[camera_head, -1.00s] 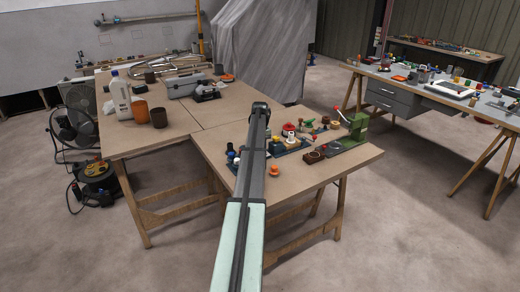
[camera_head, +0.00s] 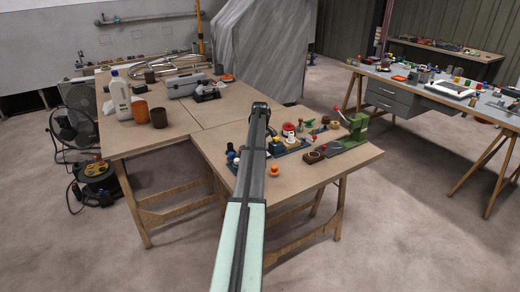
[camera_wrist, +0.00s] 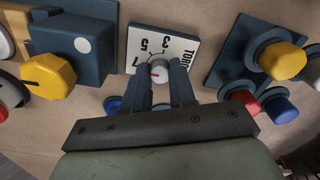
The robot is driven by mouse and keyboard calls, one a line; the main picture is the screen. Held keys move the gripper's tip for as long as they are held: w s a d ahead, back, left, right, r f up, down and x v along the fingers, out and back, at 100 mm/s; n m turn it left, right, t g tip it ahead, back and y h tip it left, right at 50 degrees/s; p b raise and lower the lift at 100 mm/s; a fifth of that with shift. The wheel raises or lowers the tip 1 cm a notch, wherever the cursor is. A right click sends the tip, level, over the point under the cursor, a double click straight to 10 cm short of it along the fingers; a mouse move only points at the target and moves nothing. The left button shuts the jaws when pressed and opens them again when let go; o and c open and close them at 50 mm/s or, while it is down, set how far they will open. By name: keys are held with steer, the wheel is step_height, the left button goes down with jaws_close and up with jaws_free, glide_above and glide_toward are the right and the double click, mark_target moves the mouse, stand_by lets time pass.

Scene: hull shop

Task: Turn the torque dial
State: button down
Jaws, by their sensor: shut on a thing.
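The torque dial (camera_wrist: 159,65) is a small grey round knob on a white plate (camera_wrist: 180,45) in the wrist view. The plate carries the partly hidden word "TORQ" and the numbers 3, 5 and 7. My gripper (camera_wrist: 161,78) reaches up from below, with one dark finger on each side of the knob, shut on it. The fingers cover the knob's lower sides and part of the plate. In the head view my arm hides the dial and the gripper.
In the wrist view, a dark blue box with a yellow knob (camera_wrist: 48,76) stands left. In the head view, a green lever press (camera_head: 356,126) stands at the table's (camera_head: 340,165) right.

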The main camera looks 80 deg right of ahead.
stand_by(0.4)
steer(key=c, duration=0.9)
jaws_free()
step_height(320, 180, up, 14)
steer(key=shift+f, duration=0.1)
steer(key=shift+w, duration=0.1)
